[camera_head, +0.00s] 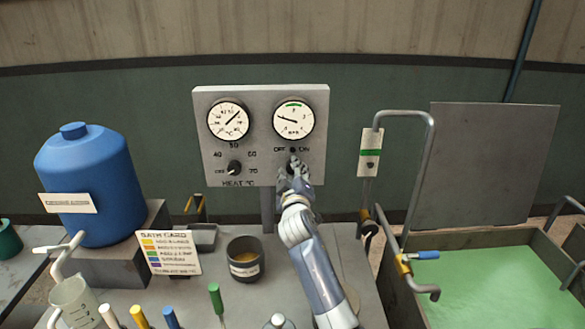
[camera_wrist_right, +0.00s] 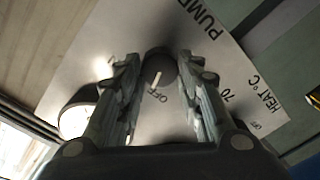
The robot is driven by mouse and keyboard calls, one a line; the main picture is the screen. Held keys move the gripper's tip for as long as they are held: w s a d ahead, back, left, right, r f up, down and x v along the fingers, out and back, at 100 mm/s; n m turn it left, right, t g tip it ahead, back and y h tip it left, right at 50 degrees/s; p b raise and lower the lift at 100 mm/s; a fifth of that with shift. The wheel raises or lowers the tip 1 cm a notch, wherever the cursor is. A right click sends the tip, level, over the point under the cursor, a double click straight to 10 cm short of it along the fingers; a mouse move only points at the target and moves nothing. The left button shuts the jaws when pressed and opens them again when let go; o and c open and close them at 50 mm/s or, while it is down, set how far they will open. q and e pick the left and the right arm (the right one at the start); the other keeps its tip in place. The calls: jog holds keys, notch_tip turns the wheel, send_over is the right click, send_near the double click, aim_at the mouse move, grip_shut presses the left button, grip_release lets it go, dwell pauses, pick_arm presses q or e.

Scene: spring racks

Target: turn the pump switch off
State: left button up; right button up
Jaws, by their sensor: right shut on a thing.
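The grey control panel (camera_head: 316,168) stands upright behind the bench, with two dials and a heat knob (camera_head: 234,168). The pump switch, a dark round knob (camera_wrist_right: 160,68), sits between the fingers of my right gripper in the wrist view. Its white pointer line points toward the OFF label (camera_wrist_right: 157,95). In the head view my right gripper (camera_head: 294,172) is at the panel just below the OFF and ON labels, hiding most of the switch. It is shut on the switch. My left gripper is not in view.
A blue tank (camera_head: 90,180) stands on a block at left. A dark cup (camera_head: 245,262), a label card (camera_head: 170,252) and several coloured handles are on the bench. A bent pipe (camera_head: 428,150) and a green-filled tank (camera_head: 500,290) stand at right.

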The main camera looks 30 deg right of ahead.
jog(key=shift+d+r+n+p, duration=0.2)
jog(key=shift+n+p, duration=0.2)
jog(key=shift+n, duration=0.6)
jog(key=o, duration=0.9)
jog(key=shift+o, duration=0.8)
jog(key=shift+w+d+f, duration=0.2)
jog(key=shift+d+f, duration=0.05)
jog(key=shift+f, duration=0.05)
jog(key=shift+s+a, duration=0.15)
jog(key=shift+a, duration=0.1)
jog(key=shift+s+a, duration=0.25)
jog(key=shift+s, duration=0.05)
jog(key=v, duration=1)
jog(key=shift+s, duration=0.4)
